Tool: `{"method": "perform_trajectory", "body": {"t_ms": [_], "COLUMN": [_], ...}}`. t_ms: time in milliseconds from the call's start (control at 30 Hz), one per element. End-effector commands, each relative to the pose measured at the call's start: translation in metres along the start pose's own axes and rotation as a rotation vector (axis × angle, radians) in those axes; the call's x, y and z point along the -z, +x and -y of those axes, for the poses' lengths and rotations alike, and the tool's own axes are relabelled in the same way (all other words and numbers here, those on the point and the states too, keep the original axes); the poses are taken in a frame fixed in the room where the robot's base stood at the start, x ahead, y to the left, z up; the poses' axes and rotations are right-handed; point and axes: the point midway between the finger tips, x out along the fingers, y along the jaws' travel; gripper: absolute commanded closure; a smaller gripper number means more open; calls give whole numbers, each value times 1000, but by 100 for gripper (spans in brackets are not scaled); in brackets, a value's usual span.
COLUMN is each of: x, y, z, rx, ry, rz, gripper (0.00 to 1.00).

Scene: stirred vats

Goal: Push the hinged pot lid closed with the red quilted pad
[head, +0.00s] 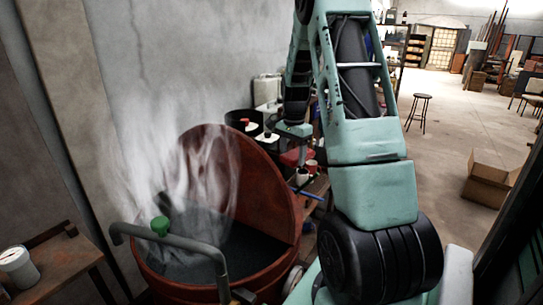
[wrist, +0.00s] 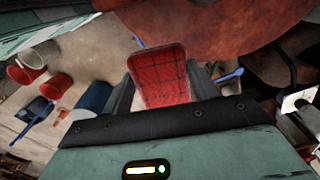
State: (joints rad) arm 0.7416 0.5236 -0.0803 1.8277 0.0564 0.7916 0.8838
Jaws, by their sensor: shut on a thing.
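The pot (head: 190,285) is a big rust-red vat at the lower left of the head view, with dark contents and steam rising. Its round rust-red lid (head: 272,180) stands up open on the vat's right and back side. In the wrist view a broad rust-red surface (wrist: 215,25), likely the lid, fills the top. The red quilted pad (wrist: 158,72) is between the fingers of my gripper (wrist: 162,88), which is shut on it. In the head view the pad (head: 292,158) is partly hidden behind my gripper (head: 296,134), right of the lid. I cannot tell whether pad and lid touch.
A table (head: 75,255) with a white tub (head: 18,266) stands at left. Cluttered shelving is behind my arm. Open floor lies at right, with a stool (head: 419,110) and a cardboard box (head: 490,182).

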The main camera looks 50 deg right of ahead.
Motion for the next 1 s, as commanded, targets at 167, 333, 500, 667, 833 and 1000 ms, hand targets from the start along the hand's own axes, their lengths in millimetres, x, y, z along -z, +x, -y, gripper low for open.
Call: {"method": "perform_trajectory", "body": {"t_ms": [167,333,500,667,833,1000], "x": [-3,-9,-15,-21,-28,-40], "y": [10,26,41,55,69,69], "z": [-1,-2,-4,-6,-7,-10], "rx": [0,0,-1,0,0,1], "ry": [0,-1,0,-2,0,-2], "rz": [0,1,0,0,1,-1], "gripper": [57,57,57,57,57,57]}}
